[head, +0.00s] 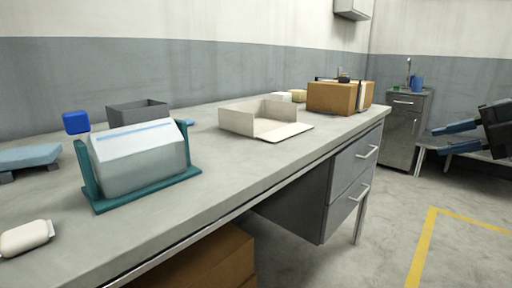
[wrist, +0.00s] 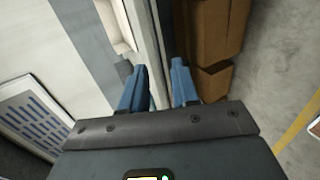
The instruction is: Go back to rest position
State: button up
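My gripper (head: 436,142) is at the far right of the head view, out over the floor and well clear of the long desk. Its two blue fingers point left and stand apart. In the wrist view the fingers (wrist: 158,68) are also apart, and I see nothing held between them. The dark arm link behind it runs off the right edge of the head view.
The grey desk (head: 235,170) holds a white box in a teal stand (head: 140,197), an open cream tray (head: 229,121) and a cardboard box (head: 332,97). A metal cabinet (head: 401,135) stands behind. Floor right of the desk is open, with a yellow line (head: 424,245).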

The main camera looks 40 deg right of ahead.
jog(key=w+a+f+m+t+h, duration=0.1)
jog(key=w+a+f+m+t, duration=0.1)
jog(key=w+a+f+m, duration=0.3)
jog(key=w+a+f+m+t, duration=0.1)
jog(key=w+a+f+m, duration=0.15)
jog(key=w, duration=0.45)
jog(key=w+a+f+m+t+h, duration=0.1)
jog(key=w+a+f+m+t, duration=0.15)
jog(key=w+a+m, duration=0.35)
jog(key=s+a+f+m+g+h, duration=0.15)
jog(key=a+f+m, duration=0.25)
jog(key=a+f, duration=0.45)
jog(key=s+a+f+m+g+h, duration=0.1)
jog(key=s+a+f+m, duration=0.25)
jog(key=a+f, duration=0.45)
jog(key=s+a+n+y, duration=0.1)
jog(key=s+a, duration=0.3)
jog(key=s, duration=0.3)
jog(key=s+a+r+y, duration=0.1)
jog(key=s+a, duration=0.2)
jog(key=s, duration=0.5)
jog(key=s+a+n+y, duration=0.1)
jog(key=s+a+y, duration=0.1)
jog(key=s+a, duration=0.35)
notch_tip(320, 180, up, 23)
jog(key=s+d+p, duration=0.2)
jog(key=p, duration=2)
jog(key=shift+g, duration=0.4)
